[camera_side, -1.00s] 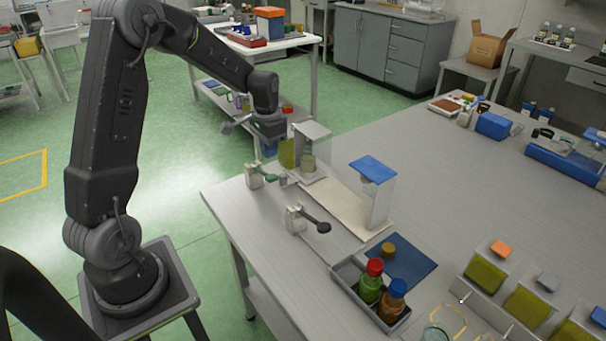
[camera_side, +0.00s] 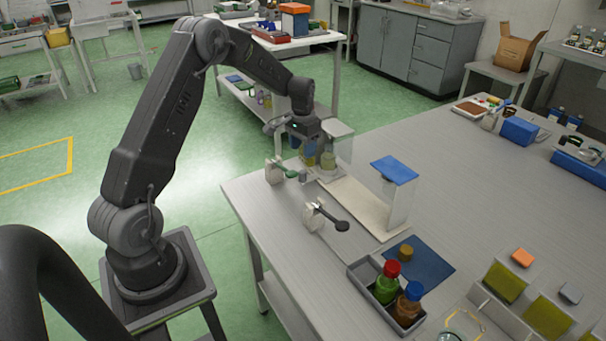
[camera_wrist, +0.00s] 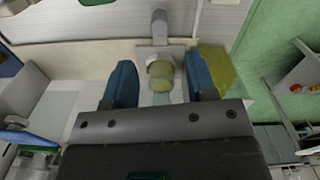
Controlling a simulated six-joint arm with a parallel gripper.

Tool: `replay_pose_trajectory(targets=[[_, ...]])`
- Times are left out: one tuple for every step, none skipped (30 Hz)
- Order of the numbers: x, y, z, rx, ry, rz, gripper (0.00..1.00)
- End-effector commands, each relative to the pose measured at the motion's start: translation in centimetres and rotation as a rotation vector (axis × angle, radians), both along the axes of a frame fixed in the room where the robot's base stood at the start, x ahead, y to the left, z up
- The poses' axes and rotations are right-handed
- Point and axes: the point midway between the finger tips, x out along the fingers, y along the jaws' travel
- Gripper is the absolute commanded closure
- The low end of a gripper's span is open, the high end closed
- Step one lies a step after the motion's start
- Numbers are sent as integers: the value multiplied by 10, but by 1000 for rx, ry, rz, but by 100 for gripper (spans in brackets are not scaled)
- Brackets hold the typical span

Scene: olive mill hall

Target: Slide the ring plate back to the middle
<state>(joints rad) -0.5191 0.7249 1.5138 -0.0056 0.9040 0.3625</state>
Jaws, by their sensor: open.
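My gripper (camera_wrist: 162,88) is open, its two blue fingertips apart in the wrist view. A small jar with an olive-coloured top (camera_wrist: 161,70) shows between and just beyond them; no contact is visible. In the side view the jar (camera_side: 327,160) stands at the far end of a pale base strip (camera_side: 355,207), close below my gripper, whose fingertips are hard to make out there. An olive-coloured panel (camera_wrist: 214,66) is right of the jar in the wrist view. I cannot tell for certain which piece is the ring plate.
A blue-topped stand (camera_side: 394,169) rises at the strip's near end. Two levers on white blocks (camera_side: 313,217) stand left of the strip. The tabletop (camera_side: 460,190) right of the stand is clear.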

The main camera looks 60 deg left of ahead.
Motion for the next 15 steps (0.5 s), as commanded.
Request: replay_pose_trajectory(targets=[[-1, -1, -13, -3, 5, -1, 48], [-1, -1, -19, -3, 5, -1, 48], [-1, -1, -28, -4, 5, -1, 48], [-1, -1, -34, -3, 5, -1, 48], [-1, -1, -40, -4, 5, -1, 48], [-1, -1, -48, -3, 4, -1, 48], [-1, -1, -54, -4, 4, -1, 48], [-1, -1, -60, -3, 4, -1, 48], [-1, -1, -67, -3, 4, -1, 48], [-1, -1, -71, -3, 4, -1, 48], [-1, -1, -75, -2, 3, -1, 48], [-1, -1, -81, -2, 2, -2, 48], [-1, -1, -84, -2, 2, -2, 48], [0, -1, -87, -2, 2, -2, 48], [0, -1, -91, -1, 1, -2, 48]])
